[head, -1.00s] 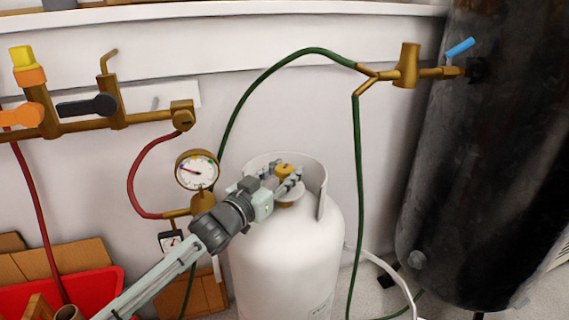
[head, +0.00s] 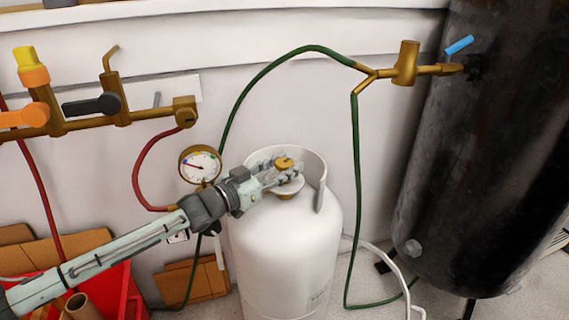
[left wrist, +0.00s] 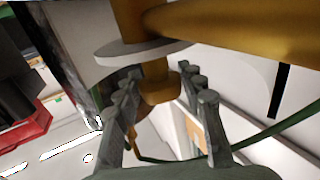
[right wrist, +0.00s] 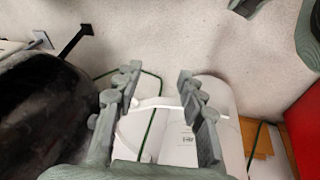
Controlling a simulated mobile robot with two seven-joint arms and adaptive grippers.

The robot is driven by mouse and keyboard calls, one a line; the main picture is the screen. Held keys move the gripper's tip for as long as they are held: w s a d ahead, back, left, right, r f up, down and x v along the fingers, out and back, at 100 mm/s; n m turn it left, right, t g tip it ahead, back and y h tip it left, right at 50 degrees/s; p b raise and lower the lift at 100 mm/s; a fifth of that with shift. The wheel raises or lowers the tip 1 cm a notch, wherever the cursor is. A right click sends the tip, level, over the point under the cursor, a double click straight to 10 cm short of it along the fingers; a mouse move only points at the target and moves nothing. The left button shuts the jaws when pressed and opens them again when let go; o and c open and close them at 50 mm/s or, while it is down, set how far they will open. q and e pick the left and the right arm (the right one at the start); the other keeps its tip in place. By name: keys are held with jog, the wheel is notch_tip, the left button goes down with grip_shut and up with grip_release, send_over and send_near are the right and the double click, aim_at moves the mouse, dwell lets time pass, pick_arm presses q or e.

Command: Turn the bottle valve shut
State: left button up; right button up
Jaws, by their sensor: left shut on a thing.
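The white gas bottle (head: 285,245) stands upright on the floor with a collar around its top. Its brass valve (head: 285,162) sits inside the collar. My left gripper (head: 277,172) reaches in from the left and is shut on the valve. In the left wrist view the fingers (left wrist: 160,78) stand on either side of the brass valve part (left wrist: 160,88), below a pale disc. My right gripper (right wrist: 159,74) is open and empty in the right wrist view, with the bottle (right wrist: 183,143) beyond it. It is not in the head view.
A pressure gauge (head: 199,165) is close to the left gripper. A green hose (head: 290,54) arches behind the bottle to a brass fitting (head: 404,64). A dark tank (head: 490,160) stands at the right. A red bin (head: 117,283) and cardboard lie at the lower left.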

aim_at(285, 162)
dwell(0.3)
pick_arm(q)
jog(key=o, duration=1.2)
jog(key=shift+c, duration=0.2)
notch_tip(285, 162, up, 10)
jog(key=shift+r, duration=0.1)
